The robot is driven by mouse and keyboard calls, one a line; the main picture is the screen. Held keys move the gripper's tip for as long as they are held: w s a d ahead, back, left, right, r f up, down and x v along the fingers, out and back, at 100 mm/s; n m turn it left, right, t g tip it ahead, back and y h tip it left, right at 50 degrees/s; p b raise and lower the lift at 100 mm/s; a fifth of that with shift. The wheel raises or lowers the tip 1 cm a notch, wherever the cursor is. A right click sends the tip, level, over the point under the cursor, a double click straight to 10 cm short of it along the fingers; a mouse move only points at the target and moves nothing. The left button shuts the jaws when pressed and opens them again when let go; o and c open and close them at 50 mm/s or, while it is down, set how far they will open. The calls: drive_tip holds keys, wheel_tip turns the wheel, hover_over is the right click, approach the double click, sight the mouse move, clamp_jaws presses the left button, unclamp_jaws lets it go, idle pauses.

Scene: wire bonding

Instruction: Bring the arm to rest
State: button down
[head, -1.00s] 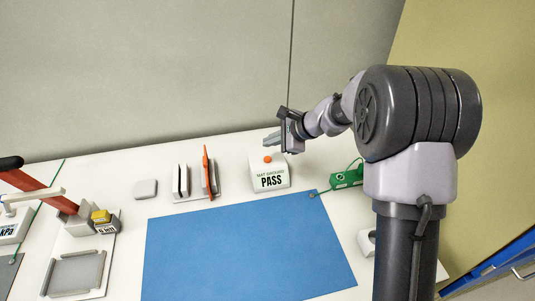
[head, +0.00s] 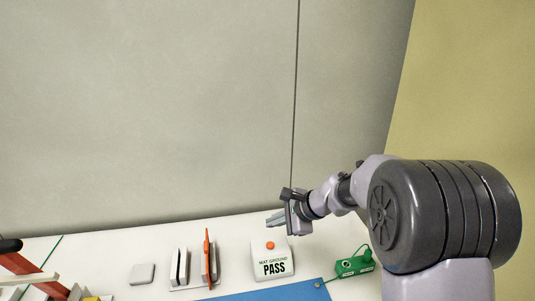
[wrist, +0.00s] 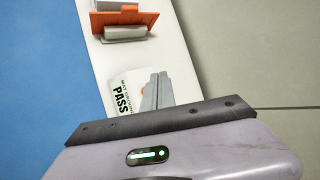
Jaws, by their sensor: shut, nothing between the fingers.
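My gripper (head: 275,219) is at the end of my arm, raised over the back of the white bench in the head view. Its fingers point left and are closed with nothing between them. In the wrist view my gripper (wrist: 157,92) shows its fingers together, in front of part of the mat ground tester. The white tester (head: 271,263) reads "MAT GROUND PASS", has an orange button, and stands just below my gripper in the head view. It also shows in the wrist view (wrist: 122,90), partly hidden by the fingers.
A rack (head: 179,268) holding an orange tool (head: 207,258) stands left of the tester. A small white block (head: 142,273) is farther left. A green box (head: 353,266) with a cable sits right of the tester. A blue mat (head: 285,292) lies in front; a wall (head: 150,110) rises behind.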

drive_tip(key=s+d+r+n+h, duration=0.1)
drive_tip(key=s+r+n, duration=0.2)
drive_tip(key=s+r, duration=0.45)
drive_tip(key=s+d+r+n+h, duration=0.1)
drive_tip(key=s+r+n, duration=0.25)
drive_tip(key=s, duration=0.65)
drive_tip(key=s+d+n+h, duration=0.1)
drive_tip(key=s+d+n, duration=0.1)
drive_tip(key=s, duration=0.6)
drive_tip(key=s+d+n+h, duration=0.2)
drive_tip(key=s+d, duration=0.2)
drive_tip(key=s, duration=0.5)
drive_tip(key=shift+f+t, duration=0.3)
drive_tip(key=shift+a+n, duration=0.15)
drive_tip(key=shift+n, duration=0.1)
